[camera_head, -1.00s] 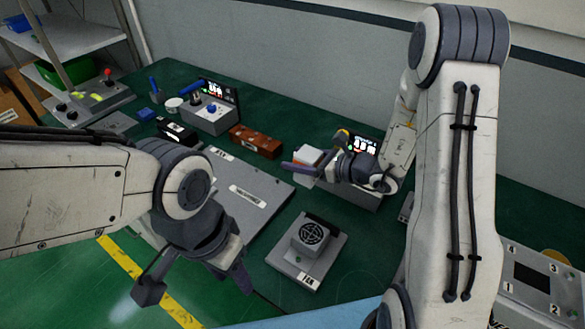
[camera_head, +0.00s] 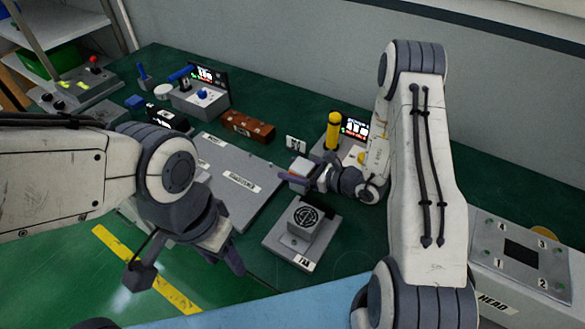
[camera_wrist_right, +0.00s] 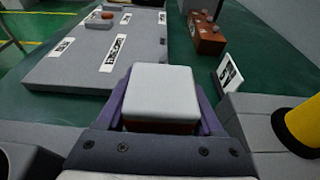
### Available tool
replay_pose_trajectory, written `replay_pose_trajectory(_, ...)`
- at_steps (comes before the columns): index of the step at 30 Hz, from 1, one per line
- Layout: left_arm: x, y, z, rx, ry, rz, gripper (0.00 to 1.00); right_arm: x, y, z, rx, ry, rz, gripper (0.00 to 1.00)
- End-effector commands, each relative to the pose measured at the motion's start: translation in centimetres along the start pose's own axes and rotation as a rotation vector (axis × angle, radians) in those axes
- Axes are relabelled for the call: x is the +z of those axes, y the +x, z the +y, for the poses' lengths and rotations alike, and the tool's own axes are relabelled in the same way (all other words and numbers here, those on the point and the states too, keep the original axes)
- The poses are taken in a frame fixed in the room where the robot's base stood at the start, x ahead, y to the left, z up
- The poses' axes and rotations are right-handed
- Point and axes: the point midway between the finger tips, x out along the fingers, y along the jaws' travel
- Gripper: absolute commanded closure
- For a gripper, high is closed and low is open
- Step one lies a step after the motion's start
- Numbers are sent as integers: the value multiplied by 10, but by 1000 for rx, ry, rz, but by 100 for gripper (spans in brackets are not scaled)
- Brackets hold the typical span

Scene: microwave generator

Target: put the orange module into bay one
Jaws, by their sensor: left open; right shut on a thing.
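My right gripper (camera_head: 296,178) is shut on a small block with a white top and an orange-brown side, apparently the orange module (camera_head: 300,167). In the right wrist view the module (camera_wrist_right: 162,95) sits between the two purple fingers, its white top towards the camera. It is held above the table, between the grey board and the unit with the yellow handle. My left gripper (camera_head: 234,262) is open and empty, near the front edge of the grey board. I cannot tell which place is bay one.
A grey board (camera_head: 215,200) with labels lies at the middle left. A fan unit (camera_head: 300,228) stands in front of the right gripper. A yellow-handled unit (camera_head: 334,130), a label card (camera_head: 296,143) and a brown block (camera_head: 248,124) are behind. A numbered panel (camera_head: 520,255) is at right.

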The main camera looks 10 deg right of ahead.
Motion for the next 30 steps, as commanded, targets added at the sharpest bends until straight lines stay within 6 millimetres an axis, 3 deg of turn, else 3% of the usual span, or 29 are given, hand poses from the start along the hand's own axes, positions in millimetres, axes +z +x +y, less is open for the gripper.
replay_pose_trajectory(7,0,5,0,0,0,0,50,-4,2,0,1,-1,-1,100)
replay_pose_trajectory(8,0,4,0,0,0,0,50,-3,2,0,1,-1,0,24)
replay_pose_trajectory(9,0,3,0,0,0,0,50,-2,2,1,2,-1,0,9)
replay_pose_trajectory(10,0,3,0,0,0,0,50,-2,2,1,2,-1,0,2)
replay_pose_trajectory(22,0,-2,0,0,0,0,50,3,-1,0,0,0,0,2)
replay_pose_trajectory(30,1,13,-1,0,0,0,50,-1,-47,-2,-5,0,1,2)
